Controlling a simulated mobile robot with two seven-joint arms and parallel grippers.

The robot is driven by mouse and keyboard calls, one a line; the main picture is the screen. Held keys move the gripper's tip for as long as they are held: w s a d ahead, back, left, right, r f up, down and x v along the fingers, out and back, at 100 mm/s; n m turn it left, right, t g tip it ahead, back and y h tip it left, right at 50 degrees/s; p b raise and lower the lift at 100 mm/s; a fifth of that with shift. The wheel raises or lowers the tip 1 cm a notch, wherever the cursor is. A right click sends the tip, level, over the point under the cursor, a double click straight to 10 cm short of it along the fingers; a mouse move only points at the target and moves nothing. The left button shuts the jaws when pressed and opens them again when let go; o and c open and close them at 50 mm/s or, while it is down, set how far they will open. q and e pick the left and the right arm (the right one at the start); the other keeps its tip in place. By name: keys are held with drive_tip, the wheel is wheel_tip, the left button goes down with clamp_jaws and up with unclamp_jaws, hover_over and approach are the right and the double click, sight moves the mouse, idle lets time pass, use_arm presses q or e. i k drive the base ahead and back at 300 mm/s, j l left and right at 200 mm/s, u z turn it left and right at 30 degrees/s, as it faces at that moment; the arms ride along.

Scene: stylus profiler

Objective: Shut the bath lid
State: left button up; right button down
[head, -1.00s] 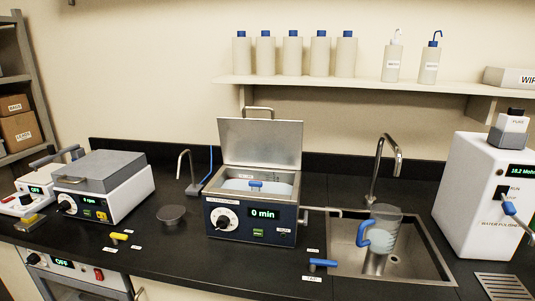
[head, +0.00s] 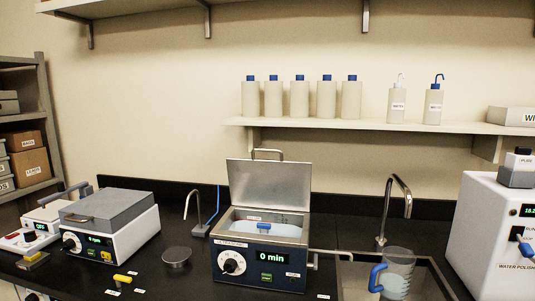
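The bath (head: 261,258) is a dark blue box with a dial and a green display reading "0 min". Its metal lid (head: 270,184) stands open, upright at the back edge, with a bar handle (head: 268,152) at its top. Pale blue liquid (head: 284,231) shows inside, with a small blue-handled item (head: 264,227) in it. Neither of my grippers shows in the head view.
A tap (head: 392,205) and a sink holding a blue-handled jug (head: 397,273) are to the right. A thin tap (head: 192,208) and a round dark disc (head: 177,257) are to the left, near a white instrument with a grey lid (head: 109,208). A shelf (head: 365,125) with bottles hangs above.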

sight(280, 185)
drive_tip(key=j+u, duration=0.4)
drive_tip(key=j, duration=0.3)
drive_tip(key=j+u, duration=0.4)
drive_tip(key=j, duration=0.3)
drive_tip(key=i, duration=0.05)
